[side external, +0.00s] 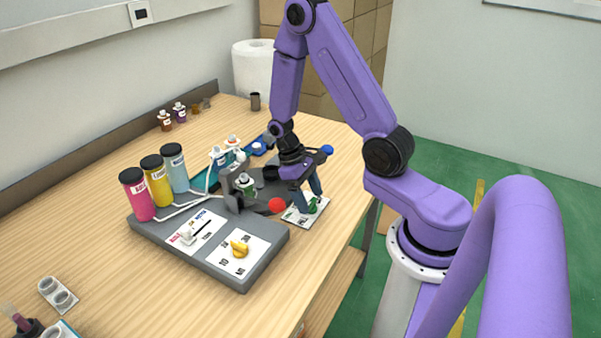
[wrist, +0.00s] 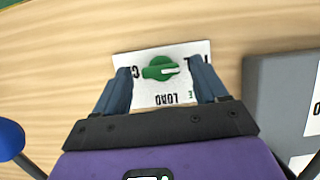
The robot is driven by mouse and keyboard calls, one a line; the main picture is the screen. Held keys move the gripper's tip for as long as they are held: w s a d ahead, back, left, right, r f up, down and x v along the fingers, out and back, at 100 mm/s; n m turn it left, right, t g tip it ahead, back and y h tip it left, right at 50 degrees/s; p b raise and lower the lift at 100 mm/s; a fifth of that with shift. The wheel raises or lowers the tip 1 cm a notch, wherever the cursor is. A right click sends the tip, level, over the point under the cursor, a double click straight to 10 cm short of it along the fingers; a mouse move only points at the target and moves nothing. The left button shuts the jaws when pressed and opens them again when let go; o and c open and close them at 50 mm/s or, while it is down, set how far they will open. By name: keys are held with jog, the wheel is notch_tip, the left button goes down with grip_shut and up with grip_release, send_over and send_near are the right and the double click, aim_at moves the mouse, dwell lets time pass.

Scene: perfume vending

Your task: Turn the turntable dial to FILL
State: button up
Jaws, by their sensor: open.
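The green dial (wrist: 158,68) sits on a white label plate (wrist: 155,92) in the wrist view. Its white pointer mark faces right, toward a label partly hidden behind the right finger. LOAD is printed below the dial, and a label starting with C is cut off by the left finger. My gripper (wrist: 161,72) is open, with one finger on each side of the dial. Small gaps show between the fingers and dial. It also shows in the side view (side external: 309,192).
A grey machine base (side external: 225,262) with a yellow knob (side external: 239,248) and a white slider (side external: 187,235) is left of the plate. Pink, yellow and blue cylinders (side external: 137,195) stand behind. Red (side external: 277,205) and blue (side external: 327,150) balls flank my gripper.

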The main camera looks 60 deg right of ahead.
jog(key=v, duration=1.7)
jog(key=shift+a, duration=0.1)
jog(key=s+a+r+n+t, duration=0.2)
jog(key=s+a+n+t, duration=0.2)
jog(key=s+a+n, duration=0.75)
jog(key=s+a, duration=0.3)
jog(key=s, duration=0.7)
jog(key=shift+n+t, duration=0.3)
jog(key=shift+n, duration=0.15)
